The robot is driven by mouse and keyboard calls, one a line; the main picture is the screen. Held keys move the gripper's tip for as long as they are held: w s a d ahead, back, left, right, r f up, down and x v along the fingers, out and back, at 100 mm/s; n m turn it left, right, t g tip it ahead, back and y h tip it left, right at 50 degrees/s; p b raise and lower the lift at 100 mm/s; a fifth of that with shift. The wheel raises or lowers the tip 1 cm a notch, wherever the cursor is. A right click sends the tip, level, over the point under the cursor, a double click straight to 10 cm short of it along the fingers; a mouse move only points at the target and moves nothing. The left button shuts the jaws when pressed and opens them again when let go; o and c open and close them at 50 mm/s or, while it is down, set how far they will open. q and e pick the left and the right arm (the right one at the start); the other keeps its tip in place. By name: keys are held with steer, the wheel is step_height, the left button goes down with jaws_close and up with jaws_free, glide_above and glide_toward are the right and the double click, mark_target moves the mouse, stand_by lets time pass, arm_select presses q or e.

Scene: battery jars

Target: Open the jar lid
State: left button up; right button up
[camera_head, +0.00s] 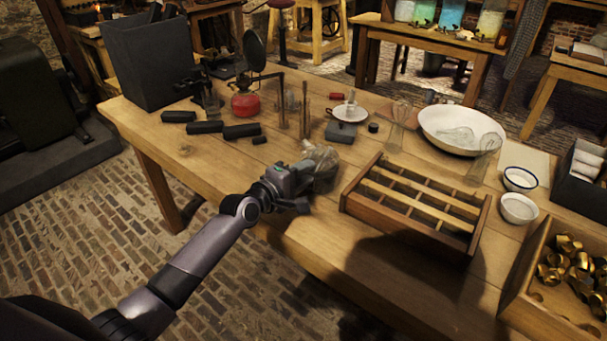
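A pale, see-through glass jar (323,158) is on the wooden table, just beyond my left gripper and partly hidden by it. I cannot make out its lid. My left gripper (304,188) is at the table's near edge, close against the jar. Whether it touches the jar, and how far its fingers are apart, cannot be told. My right gripper is not in view.
A slatted wooden rack (420,203) stands right of the jar. Behind are a white basin (440,120) and a red burner (245,104). Black cylinders (204,127) lie at the left. A wooden crate (540,308) holds brass pieces at the right. The front-left tabletop is clear.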

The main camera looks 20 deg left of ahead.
arm_select(q)
jaws_close()
steer(key=shift+f, duration=0.25)
stand_by(1.0)
